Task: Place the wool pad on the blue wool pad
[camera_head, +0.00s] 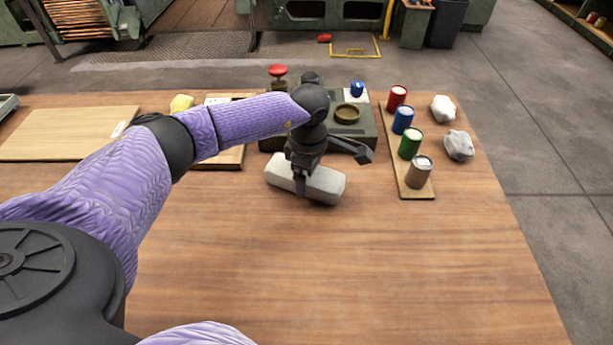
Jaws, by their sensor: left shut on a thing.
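My left gripper (301,184) reaches down near the middle of the table and is shut on a pale grey, block-shaped pad (324,184), which looks like the wool pad. Its fingers cross the pad's middle and hide part of it. I cannot tell whether the pad touches the table or is just above it. I cannot make out a blue wool pad; the blue things I see are a small blue knob-like piece (357,88) and a blue can (403,120). My right gripper is not in view.
A green box (362,120) with a red button (277,71) stands behind the pad. Red, green (411,144) and brown cans stand on a wooden strip (413,193) at the right, beside crumpled white lumps (459,145). Boards (65,135) lie at the left. The front table (350,270) is clear.

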